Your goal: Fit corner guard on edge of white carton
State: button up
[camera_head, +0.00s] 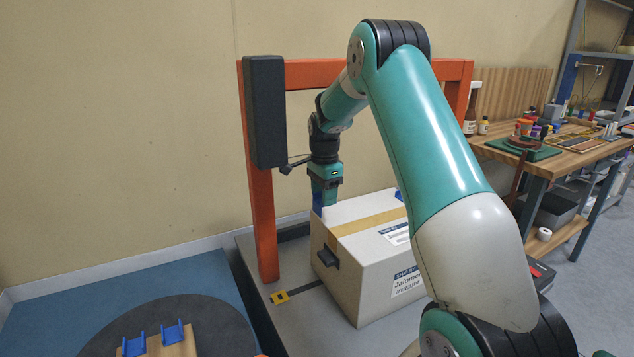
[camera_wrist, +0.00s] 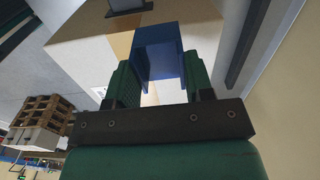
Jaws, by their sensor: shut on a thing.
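The white carton (camera_head: 345,285) stands on a grey platform, with tan tape along its top and printed labels. My gripper (camera_head: 323,196) is shut on a blue corner guard (camera_wrist: 160,45) at the carton's back left top edge. In the wrist view the guard sits between the green fingers of my gripper (camera_wrist: 160,80), its channel against or very near the carton (camera_wrist: 85,35); I cannot tell whether it is fully seated. Another blue guard (camera_head: 399,195) shows at the carton's back right, partly hidden by my arm. Two blue guards (camera_head: 173,333) stand on a wooden block at the lower left.
An orange frame (camera_head: 262,215) with a dark box (camera_head: 265,110) on its left post rises around the platform (camera_head: 300,322). A workbench (camera_head: 560,150) with many small items is at the right. Pallets (camera_wrist: 45,110) show in the wrist view.

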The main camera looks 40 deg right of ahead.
aim_at(329, 220)
jog(key=shift+d+r, duration=0.15)
jog(key=shift+d, duration=0.1)
jog(key=shift+w+d+m, duration=0.1)
jog(key=shift+d+m, duration=0.05)
jog(key=shift+m, duration=0.15)
notch_tip(329, 220, down, 6)
jog(key=b, duration=0.5)
jog(key=shift+d, duration=0.1)
jog(key=shift+d+f, duration=0.1)
jog(key=shift+f, duration=0.2)
jog(key=shift+s+d+p, duration=0.2)
jog(key=shift+d+p, duration=0.2)
jog(key=o, duration=1)
jog(key=shift+c, duration=0.2)
